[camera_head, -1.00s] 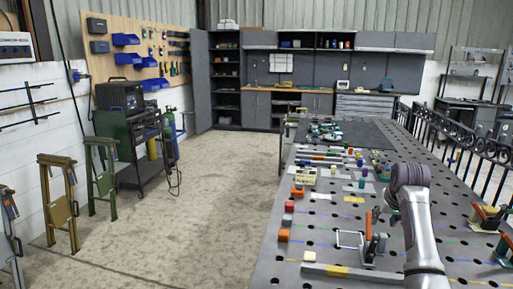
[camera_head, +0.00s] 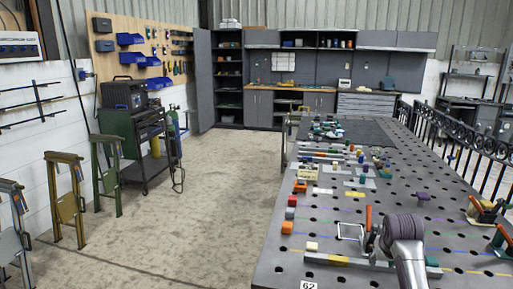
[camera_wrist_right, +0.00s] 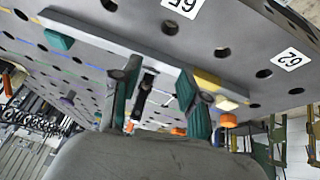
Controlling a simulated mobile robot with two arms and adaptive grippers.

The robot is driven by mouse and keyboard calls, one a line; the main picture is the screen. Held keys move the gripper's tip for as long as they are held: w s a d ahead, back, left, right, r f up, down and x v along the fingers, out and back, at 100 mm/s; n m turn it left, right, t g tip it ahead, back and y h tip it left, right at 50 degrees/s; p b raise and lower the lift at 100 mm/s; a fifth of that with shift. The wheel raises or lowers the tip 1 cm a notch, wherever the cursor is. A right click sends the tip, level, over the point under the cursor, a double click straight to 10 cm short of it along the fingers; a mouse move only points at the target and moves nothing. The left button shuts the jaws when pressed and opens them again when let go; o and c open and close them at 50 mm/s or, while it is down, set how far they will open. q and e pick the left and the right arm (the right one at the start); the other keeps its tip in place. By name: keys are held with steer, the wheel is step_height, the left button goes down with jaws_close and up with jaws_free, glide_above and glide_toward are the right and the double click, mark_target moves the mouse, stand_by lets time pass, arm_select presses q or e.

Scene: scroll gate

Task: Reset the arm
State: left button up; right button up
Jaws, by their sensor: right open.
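My right arm comes in at the lower right of the head view, its dark wrist over the near part of the table. My right gripper (camera_head: 372,243) points left beside an orange-handled clamp (camera_head: 368,216) and is partly hidden by the wrist. In the right wrist view the two fingers of the gripper (camera_wrist_right: 158,78) stand apart with green pads, near a long grey bar (camera_wrist_right: 105,42). A dark part shows between them; I see nothing clearly gripped. The bar (camera_head: 382,265) also shows in the head view, with a yellow section. My left gripper is out of view.
The perforated table (camera_head: 275,262) carries several small blocks, including an orange one (camera_head: 287,228) and a purple one (camera_head: 421,197). More clamps (camera_head: 485,210) stand at the right edge. A black scroll railing (camera_head: 455,140) runs behind. Open floor (camera_head: 210,225) lies left.

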steer(key=s+a+f+n+g, duration=0.1)
steer(key=s+a+f, duration=0.3)
steer(key=s+f, duration=0.45)
steer(key=s+a+f+n, duration=0.1)
steer(key=s+a+f, duration=0.3)
steer(key=s, duration=0.7)
steer(key=s+a+n+y, duration=0.1)
steer(key=s+a, duration=0.3)
steer(key=s, duration=0.6)
steer(key=s+a+n+y, duration=0.1)
steer(key=s+a, duration=0.2)
steer(key=s, duration=0.8)
step_height(320, 180, down, 28)
steer(key=s+g, duration=0.1)
steer(key=g, duration=0.1)
steer(key=s+d+f+g, duration=0.1)
steer(key=s+d+f, duration=0.2)
steer(key=s+f, duration=1)
steer(key=s, duration=0.3)
steer(key=shift+f, duration=0.4)
